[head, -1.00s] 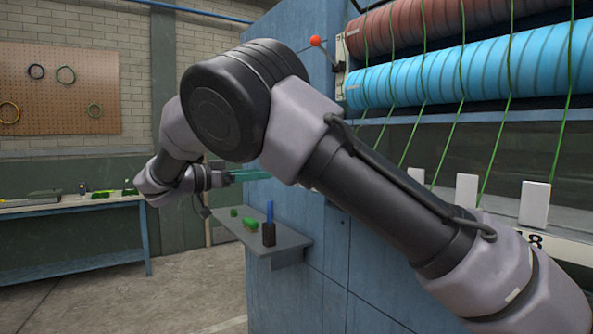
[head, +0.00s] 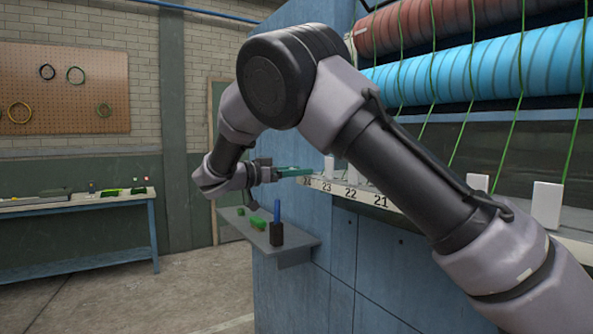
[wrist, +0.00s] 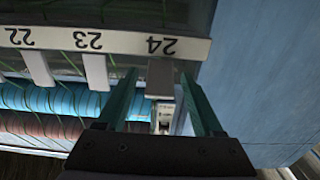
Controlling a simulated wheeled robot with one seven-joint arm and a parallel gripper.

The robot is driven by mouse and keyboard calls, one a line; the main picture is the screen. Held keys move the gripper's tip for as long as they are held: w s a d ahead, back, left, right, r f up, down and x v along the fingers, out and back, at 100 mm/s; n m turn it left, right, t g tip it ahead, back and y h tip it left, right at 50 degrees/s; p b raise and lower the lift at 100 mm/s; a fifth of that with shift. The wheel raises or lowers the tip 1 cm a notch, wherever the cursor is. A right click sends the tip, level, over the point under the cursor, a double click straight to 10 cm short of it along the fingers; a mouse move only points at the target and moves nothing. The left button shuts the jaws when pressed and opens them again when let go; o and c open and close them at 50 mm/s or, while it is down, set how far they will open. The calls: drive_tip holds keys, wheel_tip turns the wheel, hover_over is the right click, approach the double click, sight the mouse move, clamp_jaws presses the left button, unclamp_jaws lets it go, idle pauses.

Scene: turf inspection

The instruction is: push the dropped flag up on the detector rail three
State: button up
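The detector rail (head: 366,193) is a white strip on the blue machine, with numbers 21 to 24 readable. In the wrist view the rail (wrist: 120,42) appears upside down with 22, 23 and 24. White flags stand at 22 (wrist: 38,68) and 23 (wrist: 96,72). A greyer flag at 24 (wrist: 160,76) lies between my fingers; I cannot tell whether it is dropped or touched. My gripper (wrist: 159,76) is open, its two green fingers either side of that flag. In the head view my gripper (head: 297,171) is at the rail's left end. My arm hides part of the rail.
A small shelf (head: 298,240) with green pieces and a dark holder (head: 276,234) juts out below my gripper. Green yarns and a blue roll (head: 470,72) lie above the rail. A blue bench (head: 80,205) stands far left. The floor between is clear.

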clamp_jaws()
drive_tip(key=shift+r, duration=0.15)
drive_tip(key=shift+w+d+r+g+y, duration=0.15)
drive_tip(key=shift+r+g+y, duration=0.1)
drive_tip(key=shift+g+y, duration=0.25)
drive_tip(key=shift+w+d+r+g+y, duration=0.1)
drive_tip(key=shift+r+g+y, duration=0.15)
drive_tip(key=shift+y, duration=0.45)
drive_tip(key=g+y, duration=0.2)
drive_tip(key=y, duration=0.1)
drive_tip(key=shift+w+d+r, duration=0.2)
drive_tip(key=shift+d+r, duration=0.2)
drive_tip(key=y, duration=0.1)
drive_tip(key=g+y, duration=0.1)
drive_tip(key=d+g+y, duration=0.1)
drive_tip(key=shift+w+r, duration=0.35)
drive_tip(key=shift+w+d+g+y, duration=0.25)
drive_tip(key=shift+g+y, duration=0.35)
drive_tip(key=shift+y, duration=0.25)
drive_tip(key=shift+w+d+g+y, duration=0.1)
drive_tip(key=shift+d+g+y, duration=0.15)
drive_tip(key=shift+g+y, duration=0.45)
drive_tip(key=shift+o, duration=0.9)
unclamp_jaws()
